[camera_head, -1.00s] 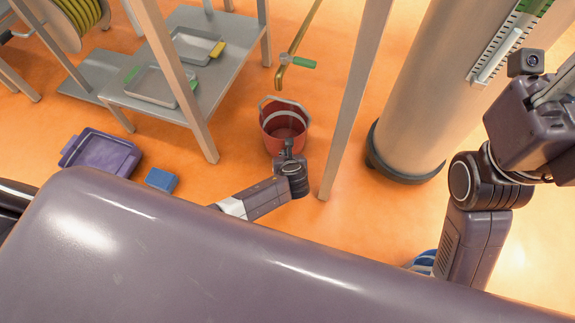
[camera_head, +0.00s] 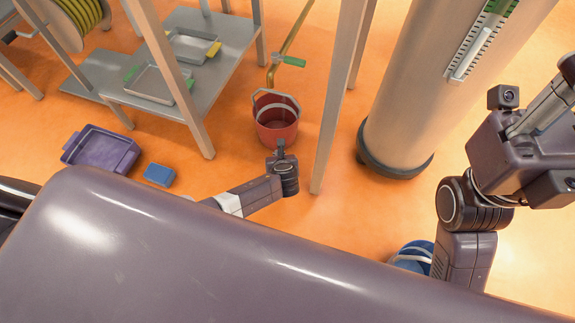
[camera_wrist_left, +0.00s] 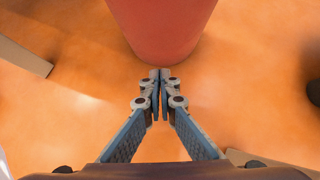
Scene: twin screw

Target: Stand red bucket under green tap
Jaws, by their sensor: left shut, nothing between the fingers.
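The red bucket (camera_head: 278,130) stands upright on the orange floor in the middle of the head view, its pale handle raised around the rim. The green tap (camera_head: 290,61) has a green lever on a brass pipe. Its spout ends just above the bucket's far rim in the picture; I cannot tell whether it is over the opening. My left gripper (camera_head: 281,146) is shut and empty at the bucket's near side. In the left wrist view the shut fingertips (camera_wrist_left: 160,74) are at the bucket's lower wall (camera_wrist_left: 165,28), touching or nearly so. My right gripper's fingers are not visible.
A grey metal table (camera_head: 205,95) with trays stands left of the bucket. A post (camera_head: 328,130) and a wide column (camera_head: 410,90) stand to its right. A purple tub (camera_head: 100,150) and a blue block (camera_head: 160,175) lie on the floor at left.

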